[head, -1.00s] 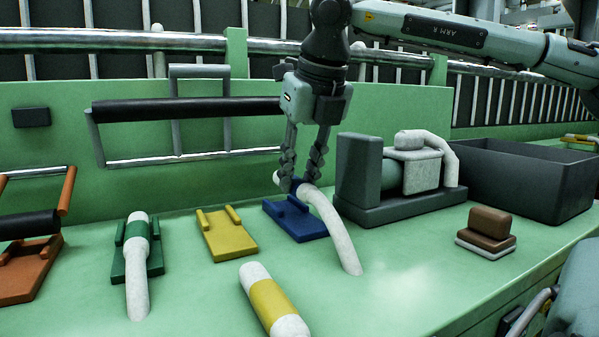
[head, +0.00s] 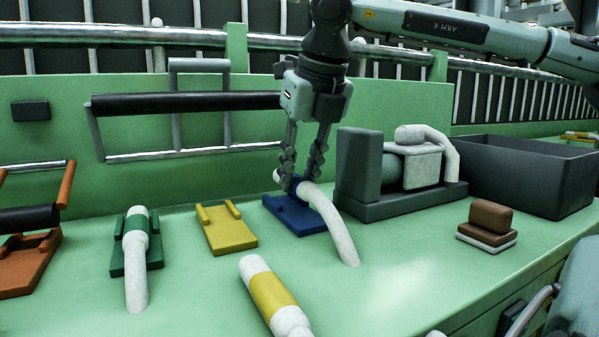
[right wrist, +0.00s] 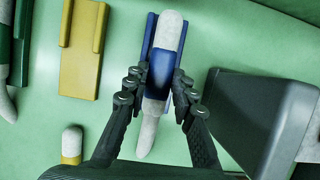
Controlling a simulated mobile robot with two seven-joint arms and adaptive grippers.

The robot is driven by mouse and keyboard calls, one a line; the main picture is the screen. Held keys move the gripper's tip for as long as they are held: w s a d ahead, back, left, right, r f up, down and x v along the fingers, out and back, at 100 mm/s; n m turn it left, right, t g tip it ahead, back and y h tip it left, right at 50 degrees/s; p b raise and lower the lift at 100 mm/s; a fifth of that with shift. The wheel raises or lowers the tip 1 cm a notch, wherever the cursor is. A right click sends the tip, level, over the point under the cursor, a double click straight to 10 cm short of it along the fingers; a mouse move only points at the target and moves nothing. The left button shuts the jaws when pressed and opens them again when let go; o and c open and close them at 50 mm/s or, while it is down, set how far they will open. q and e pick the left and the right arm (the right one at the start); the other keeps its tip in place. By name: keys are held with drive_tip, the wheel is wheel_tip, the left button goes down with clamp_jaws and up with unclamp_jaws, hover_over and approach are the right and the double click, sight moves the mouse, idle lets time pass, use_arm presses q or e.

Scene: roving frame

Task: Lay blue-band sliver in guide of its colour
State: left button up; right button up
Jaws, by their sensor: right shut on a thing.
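The blue-band sliver (head: 332,226) is a soft white length with a blue band, held at its band by my right gripper (head: 301,180). In the right wrist view, the gripper's fingers (right wrist: 160,92) are shut on either side of the blue band (right wrist: 161,70). The sliver lines up lengthwise with the blue guide (head: 305,227), over its channel; whether it touches the guide floor is hard to tell. Its white near end droops past the guide towards the bench. The blue guide also shows in the right wrist view (right wrist: 147,40). My left gripper is not in view.
A green guide (head: 118,262) holds a green-band sliver (head: 136,275). A yellow guide (head: 228,233) is empty, with a yellow-band sliver (head: 272,298) lying in front. An orange guide (head: 25,268) is at left. A grey machine (head: 360,170) stands close right of the blue guide, beside a dark bin (head: 530,180).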

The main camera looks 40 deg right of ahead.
sight(302, 179)
drive_tip(key=shift+f, duration=0.1)
drive_tip(key=shift+f+b, duration=1)
drive_tip(key=shift+f, duration=0.05)
drive_tip(key=shift+f, duration=0.1)
idle(0.7)
drive_tip(key=shift+f+b, duration=0.4)
drive_tip(key=shift+b, duration=0.15)
drive_tip(key=o, duration=1.1)
drive_tip(key=shift+o, duration=0.4)
